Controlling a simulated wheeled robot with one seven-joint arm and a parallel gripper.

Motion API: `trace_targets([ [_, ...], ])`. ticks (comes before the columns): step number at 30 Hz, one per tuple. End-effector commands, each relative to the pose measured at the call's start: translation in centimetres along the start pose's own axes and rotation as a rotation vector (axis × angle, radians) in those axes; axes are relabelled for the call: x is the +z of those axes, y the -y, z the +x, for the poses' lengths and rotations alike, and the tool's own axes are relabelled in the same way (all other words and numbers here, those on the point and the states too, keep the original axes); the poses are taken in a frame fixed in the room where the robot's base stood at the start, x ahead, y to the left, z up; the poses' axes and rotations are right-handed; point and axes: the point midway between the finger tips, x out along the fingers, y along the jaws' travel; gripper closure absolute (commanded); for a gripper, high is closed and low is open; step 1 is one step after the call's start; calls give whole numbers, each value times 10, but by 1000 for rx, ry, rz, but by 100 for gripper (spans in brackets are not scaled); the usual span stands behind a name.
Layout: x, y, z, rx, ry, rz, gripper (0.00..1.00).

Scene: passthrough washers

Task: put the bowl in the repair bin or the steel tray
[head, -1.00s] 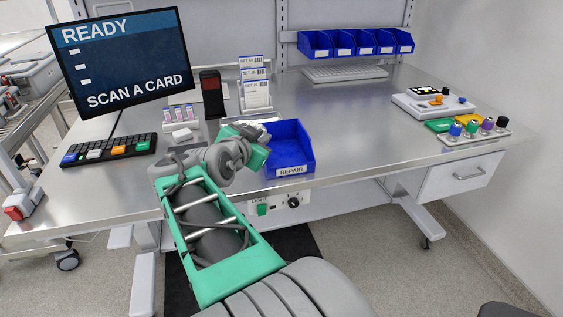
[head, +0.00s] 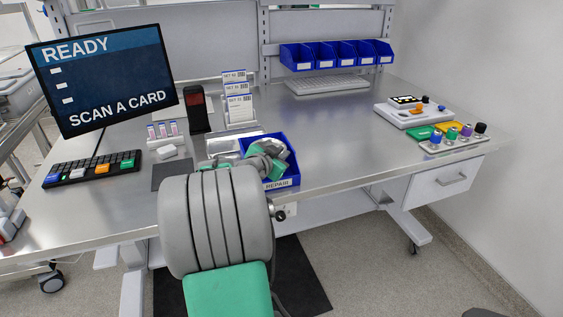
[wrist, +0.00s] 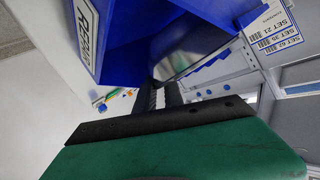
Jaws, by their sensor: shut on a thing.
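The blue repair bin (head: 284,184), labelled REPAIR, stands at the bench's front edge in the head view. In the wrist view its wall (wrist: 125,40) fills the upper part. My gripper (head: 272,150) is over the bin in the head view, its tips hidden. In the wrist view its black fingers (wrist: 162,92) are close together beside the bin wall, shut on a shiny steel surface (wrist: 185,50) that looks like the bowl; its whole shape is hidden. A flat grey steel tray (head: 222,146) shows partly behind my arm, left of the bin.
A card rack (head: 239,105) and a dark red-topped device (head: 196,108) stand behind the bin. A keyboard (head: 92,172) and monitor (head: 100,80) are at left. The bench between bin and panel is clear.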

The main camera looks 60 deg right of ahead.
Motion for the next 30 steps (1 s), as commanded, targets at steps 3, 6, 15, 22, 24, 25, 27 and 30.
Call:
trace_targets([
  [3, 10, -4, 10, 2, 2, -4, 100],
  [6, 26, -10, 14, 2, 3, -4, 100],
  [15, 32, -12, 17, -1, -1, 0, 100],
  [22, 32, -13, 17, 0, 0, -1, 78],
  [24, 32, -13, 17, 0, 0, -1, 78],
  [25, 32, -13, 17, 0, 0, -1, 78],
  [27, 32, -13, 16, 0, 0, -1, 78],
  [30, 30, -12, 14, -1, 0, -1, 78],
])
